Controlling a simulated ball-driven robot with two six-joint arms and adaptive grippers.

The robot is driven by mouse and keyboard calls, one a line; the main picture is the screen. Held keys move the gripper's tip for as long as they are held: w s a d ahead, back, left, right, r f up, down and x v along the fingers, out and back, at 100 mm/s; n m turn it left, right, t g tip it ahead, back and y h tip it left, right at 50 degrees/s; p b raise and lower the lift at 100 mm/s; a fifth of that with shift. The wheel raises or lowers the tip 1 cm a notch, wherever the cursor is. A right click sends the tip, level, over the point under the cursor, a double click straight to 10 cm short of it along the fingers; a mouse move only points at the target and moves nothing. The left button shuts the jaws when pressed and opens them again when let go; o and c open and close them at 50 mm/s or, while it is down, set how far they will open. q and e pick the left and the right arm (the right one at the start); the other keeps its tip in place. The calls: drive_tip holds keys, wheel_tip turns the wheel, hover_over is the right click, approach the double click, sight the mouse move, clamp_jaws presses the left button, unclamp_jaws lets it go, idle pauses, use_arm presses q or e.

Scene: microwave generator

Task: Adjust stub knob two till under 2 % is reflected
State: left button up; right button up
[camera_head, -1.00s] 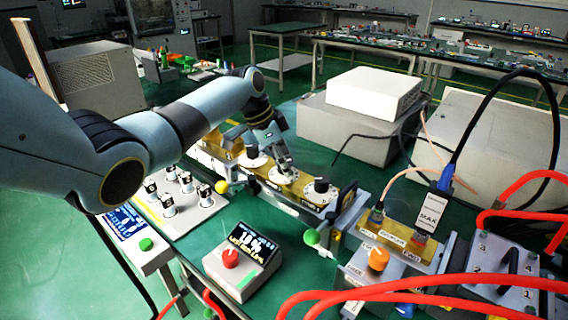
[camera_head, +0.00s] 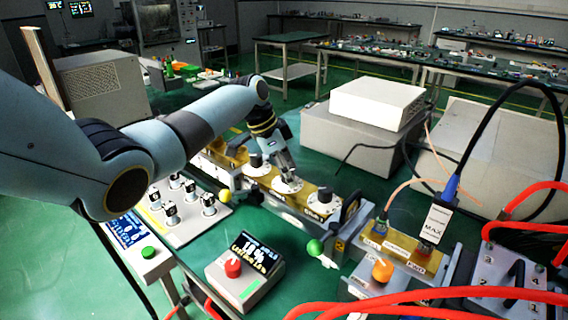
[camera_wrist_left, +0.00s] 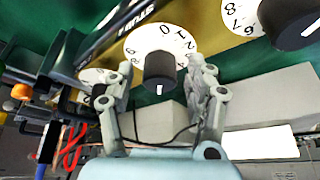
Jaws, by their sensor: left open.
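Three white dials with black knobs stand in a row on the brass-coloured waveguide. The middle dial (camera_head: 286,186) is under my left gripper (camera_head: 286,172), which hides its knob in the head view. In the left wrist view the black knob (camera_wrist_left: 159,72) on its numbered dial (camera_wrist_left: 160,40) lies between the two fingers of my left gripper (camera_wrist_left: 163,75). The fingers are open, with gaps at both sides of the knob. The near dial (camera_head: 322,206) and the far dial (camera_head: 257,169) are free. A display box (camera_head: 246,268) shows a percentage too blurred to read surely. My right gripper is not in view.
Red hoses (camera_head: 440,294) cross the front right. An orange knob (camera_head: 382,270) and a green ball (camera_head: 315,247) stand right of the display box. A panel with several small posts (camera_head: 187,204) is at the left. A white box (camera_head: 377,103) stands behind the waveguide.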

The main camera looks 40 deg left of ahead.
use_arm(q)
drive_tip(key=v, duration=1.1)
drive_tip(key=shift+r, duration=0.35)
drive_tip(key=shift+s+a, duration=0.1)
